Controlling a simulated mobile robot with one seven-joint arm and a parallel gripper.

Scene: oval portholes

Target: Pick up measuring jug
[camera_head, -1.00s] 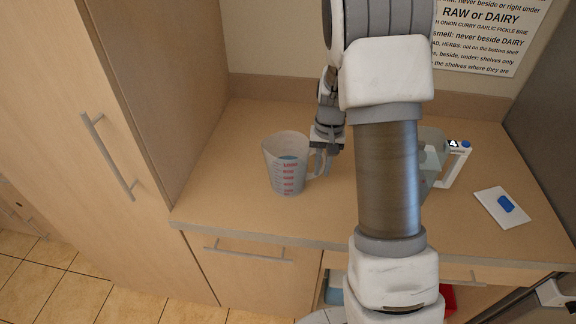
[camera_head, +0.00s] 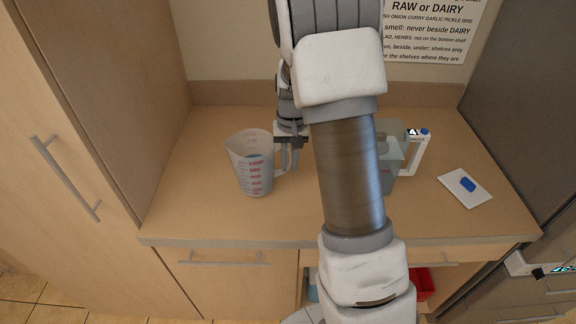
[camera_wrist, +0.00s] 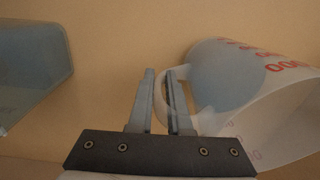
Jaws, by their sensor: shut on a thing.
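The measuring jug (camera_head: 250,165) is clear, with red markings and something blue inside. It is on or just above the left part of the counter; I cannot tell whether its base touches. In the wrist view the jug (camera_wrist: 285,100) lies at the right with its mouth toward the camera. My gripper (camera_wrist: 161,75) is shut on the jug's handle, with one finger inside the handle loop and the other outside. In the head view my gripper (camera_head: 292,163) is at the jug's right side, partly hidden by the jug handle.
A translucent blue-grey container (camera_wrist: 30,60) stands left in the wrist view; in the head view my arm partly hides it. A white card (camera_head: 452,191) with a blue block (camera_head: 467,184) lies right. The front left counter is clear.

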